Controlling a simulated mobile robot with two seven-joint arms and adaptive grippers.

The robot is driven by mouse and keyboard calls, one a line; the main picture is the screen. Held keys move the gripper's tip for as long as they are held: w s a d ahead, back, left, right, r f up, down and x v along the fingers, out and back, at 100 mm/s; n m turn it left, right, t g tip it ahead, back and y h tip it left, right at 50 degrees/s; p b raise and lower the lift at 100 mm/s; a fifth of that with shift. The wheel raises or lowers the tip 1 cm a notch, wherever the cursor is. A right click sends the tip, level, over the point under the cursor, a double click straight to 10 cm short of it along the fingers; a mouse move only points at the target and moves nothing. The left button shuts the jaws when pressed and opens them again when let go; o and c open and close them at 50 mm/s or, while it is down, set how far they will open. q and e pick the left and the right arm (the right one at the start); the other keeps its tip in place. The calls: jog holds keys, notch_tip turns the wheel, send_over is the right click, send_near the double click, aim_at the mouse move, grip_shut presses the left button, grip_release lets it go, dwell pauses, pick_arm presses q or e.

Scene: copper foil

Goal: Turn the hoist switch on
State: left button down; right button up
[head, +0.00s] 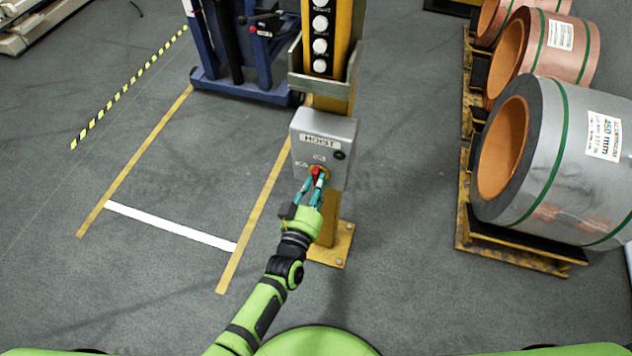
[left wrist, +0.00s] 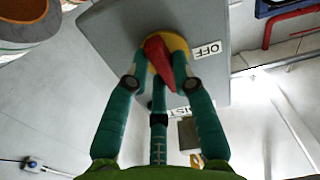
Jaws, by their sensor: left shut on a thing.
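The hoist switch is a red knob (head: 317,172) on a yellow round plate, on the front of a grey box (head: 323,135) labelled HOIST. In the left wrist view the red knob (left wrist: 158,58) sits between my teal fingers, and an OFF label (left wrist: 207,50) stands beside its yellow plate (left wrist: 180,45). My left gripper (head: 314,184) reaches up to the box front, and its fingers are closed on the red knob. The knob's far side is partly hidden by the fingers. A dark round button or lamp (head: 340,155) is on the box's right. My right gripper is not in view.
The box is mounted on a yellow post (head: 331,236) with a floor plate. A blue lift frame (head: 240,84) stands behind at left. Large metal coils (head: 560,150) lie on yellow pallets (head: 515,255) at right. The grey floor between post and pallets is clear.

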pick_arm(q)
jog(key=shift+m, duration=0.8)
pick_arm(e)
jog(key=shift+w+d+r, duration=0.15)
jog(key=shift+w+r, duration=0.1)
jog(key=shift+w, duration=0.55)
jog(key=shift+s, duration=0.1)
pick_arm(q)
jog(key=c, duration=1)
grip_release()
jog(key=shift+c, duration=0.2)
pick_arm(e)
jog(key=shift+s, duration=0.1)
